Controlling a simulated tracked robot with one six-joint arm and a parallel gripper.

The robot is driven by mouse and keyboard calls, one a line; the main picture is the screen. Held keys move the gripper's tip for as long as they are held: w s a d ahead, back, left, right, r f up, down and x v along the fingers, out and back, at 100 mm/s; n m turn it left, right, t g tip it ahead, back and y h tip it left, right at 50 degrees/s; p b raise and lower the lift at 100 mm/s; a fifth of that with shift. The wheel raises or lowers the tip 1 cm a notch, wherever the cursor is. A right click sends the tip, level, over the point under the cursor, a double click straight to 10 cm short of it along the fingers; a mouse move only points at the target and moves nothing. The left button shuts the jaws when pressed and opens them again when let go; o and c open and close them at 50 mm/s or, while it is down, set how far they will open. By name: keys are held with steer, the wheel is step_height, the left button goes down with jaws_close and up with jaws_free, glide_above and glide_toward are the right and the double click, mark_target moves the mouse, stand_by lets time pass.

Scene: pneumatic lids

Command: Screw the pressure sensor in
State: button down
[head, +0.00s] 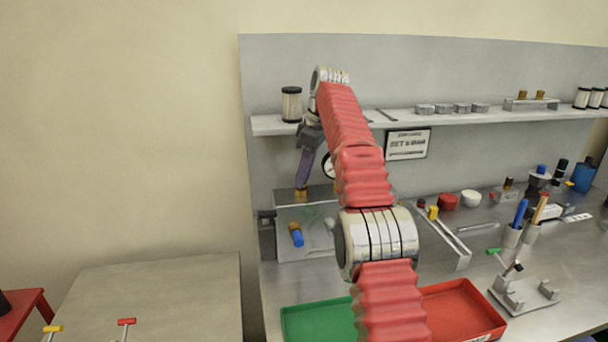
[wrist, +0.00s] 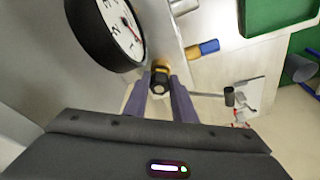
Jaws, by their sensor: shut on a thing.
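My gripper (wrist: 160,100) has two purple fingers shut on the pressure sensor (wrist: 160,82), a small part with a black end and a brass collar. The sensor is at the edge of a grey metal block (wrist: 150,50); I cannot tell how deep it sits in a port. In the head view, my gripper (head: 302,192) points down above the block (head: 285,220), with brass showing at its fingertips. A round white gauge with a black rim (wrist: 105,28) is beside the sensor, largely hidden behind my arm in the head view.
A blue-ended brass fitting (wrist: 205,48) sticks out of the block, close to the sensor. A shelf (head: 440,118) runs above. A green tray (head: 315,322) and a red tray (head: 465,308) lie in front. Tools and several small parts stand at the right.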

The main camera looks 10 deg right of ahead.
steer(key=m, duration=0.4)
steer(key=m+t+h, duration=0.1)
steer(key=m, duration=0.1)
steer(key=shift+s+a, duration=0.2)
steer(key=shift+a, duration=0.05)
steer(key=shift+m, duration=0.9)
steer(key=m+h, duration=0.1)
steer(key=m, duration=0.4)
steer(key=shift+a+h, duration=0.2)
steer(key=shift+h, duration=0.2)
steer(key=c, duration=1.9)
jaws_free()
steer(key=shift+m, duration=0.4)
steer(key=o, duration=0.5)
